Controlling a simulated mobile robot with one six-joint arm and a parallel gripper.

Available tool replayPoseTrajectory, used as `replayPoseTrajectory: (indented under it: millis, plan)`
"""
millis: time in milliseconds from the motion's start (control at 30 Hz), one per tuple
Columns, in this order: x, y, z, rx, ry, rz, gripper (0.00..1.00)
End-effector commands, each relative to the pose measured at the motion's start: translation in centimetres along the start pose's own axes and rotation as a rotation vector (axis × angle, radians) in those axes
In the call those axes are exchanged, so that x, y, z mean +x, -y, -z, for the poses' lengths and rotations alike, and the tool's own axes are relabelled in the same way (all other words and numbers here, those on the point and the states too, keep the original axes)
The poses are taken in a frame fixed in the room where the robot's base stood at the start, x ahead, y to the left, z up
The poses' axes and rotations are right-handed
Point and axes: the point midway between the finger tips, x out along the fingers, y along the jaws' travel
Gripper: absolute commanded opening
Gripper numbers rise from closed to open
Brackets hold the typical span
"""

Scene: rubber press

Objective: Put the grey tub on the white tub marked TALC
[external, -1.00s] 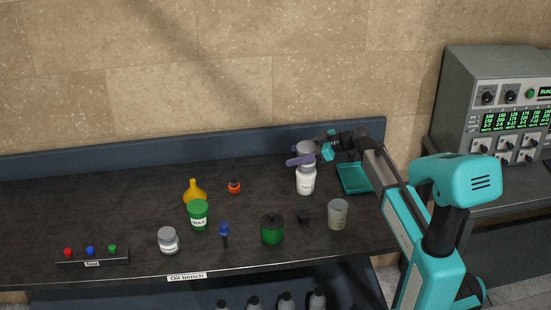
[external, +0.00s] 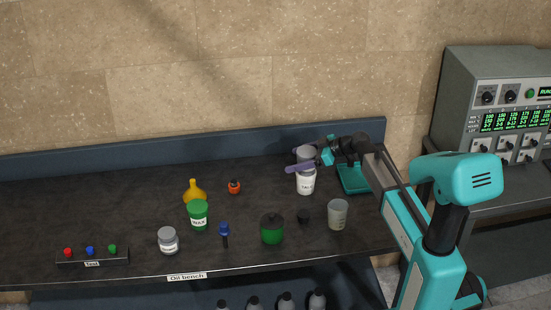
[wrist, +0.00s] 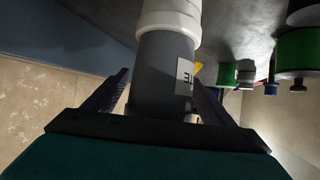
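The white tub (external: 306,182) stands upright on the bench, its label facing the front. The grey tub (external: 307,152) sits on top of it, upright and roughly centred. In the wrist view, which is upside down, the grey tub (wrist: 160,75) with part of its label meets the white tub (wrist: 170,18). My gripper (external: 298,159) is open, with its purple fingers on either side of the grey tub. In the wrist view a gap shows between the left finger and the tub; the right finger's clearance is harder to see.
A teal tray (external: 354,179) lies right of the tubs under my wrist. The green WAX tub (external: 198,215) is further left. The bench's back ledge (external: 230,143) runs behind.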

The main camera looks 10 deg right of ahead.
Motion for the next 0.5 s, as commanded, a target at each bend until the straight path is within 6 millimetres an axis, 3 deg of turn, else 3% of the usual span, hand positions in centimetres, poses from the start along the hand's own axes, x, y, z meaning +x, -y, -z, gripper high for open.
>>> replayPoseTrajectory:
  millis: [500]
  plan:
    - [-0.86,-0.01,0.14,0.000,-0.001,-0.002,0.77]
